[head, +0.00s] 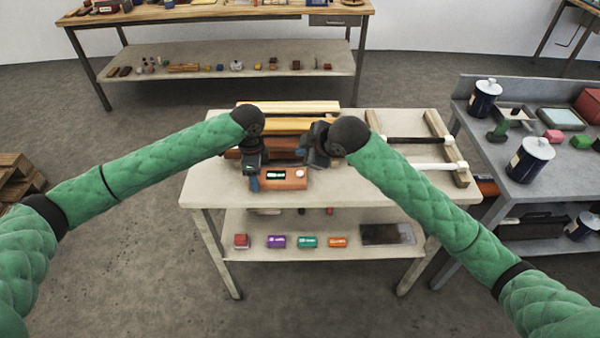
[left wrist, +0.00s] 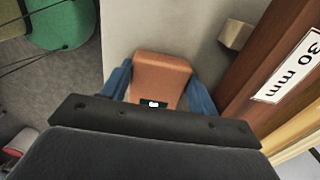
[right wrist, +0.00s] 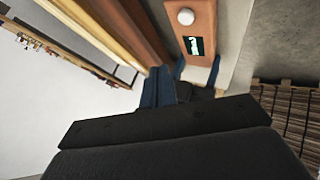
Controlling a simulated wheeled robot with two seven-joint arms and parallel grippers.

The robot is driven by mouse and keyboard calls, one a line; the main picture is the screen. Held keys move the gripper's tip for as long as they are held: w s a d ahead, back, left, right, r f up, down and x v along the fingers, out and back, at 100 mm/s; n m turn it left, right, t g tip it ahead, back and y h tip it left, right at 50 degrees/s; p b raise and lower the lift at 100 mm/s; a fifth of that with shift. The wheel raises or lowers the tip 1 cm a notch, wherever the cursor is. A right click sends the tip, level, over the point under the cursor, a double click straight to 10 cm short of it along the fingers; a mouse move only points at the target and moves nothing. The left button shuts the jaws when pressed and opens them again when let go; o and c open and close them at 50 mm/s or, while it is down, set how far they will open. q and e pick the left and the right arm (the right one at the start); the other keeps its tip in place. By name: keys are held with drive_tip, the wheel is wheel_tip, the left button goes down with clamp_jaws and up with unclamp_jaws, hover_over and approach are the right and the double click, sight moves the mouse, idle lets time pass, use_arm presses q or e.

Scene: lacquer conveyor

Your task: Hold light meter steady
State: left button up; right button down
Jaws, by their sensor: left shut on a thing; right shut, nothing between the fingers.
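The light meter (head: 285,179) is an orange-brown box with a small lit display and a white dome, near the table's front edge. My left gripper (head: 253,181) is shut on its left end, with one blue finger on each side in the left wrist view (left wrist: 158,84). The right wrist view shows the meter's display and dome face (right wrist: 203,22). My right gripper (head: 302,153) is shut and empty, behind the meter and apart from it. Its blue fingers are together in the right wrist view (right wrist: 157,85).
A brown bar labelled 30 mm (left wrist: 288,72) and yellow wooden bars (head: 285,126) lie behind the meter. A wooden frame with rods (head: 376,121) stands at the right of the table. A grey bench with dark cans (head: 530,159) is further right. The table's front right is clear.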

drive_tip(key=shift+f, duration=2.8)
drive_tip(key=shift+f, duration=0.85)
idle(0.8)
drive_tip(key=shift+r, duration=0.9)
drive_tip(key=shift+r, duration=2.5)
use_arm(q)
drive_tip(key=o, duration=1.2)
drive_tip(key=shift+r, duration=0.1)
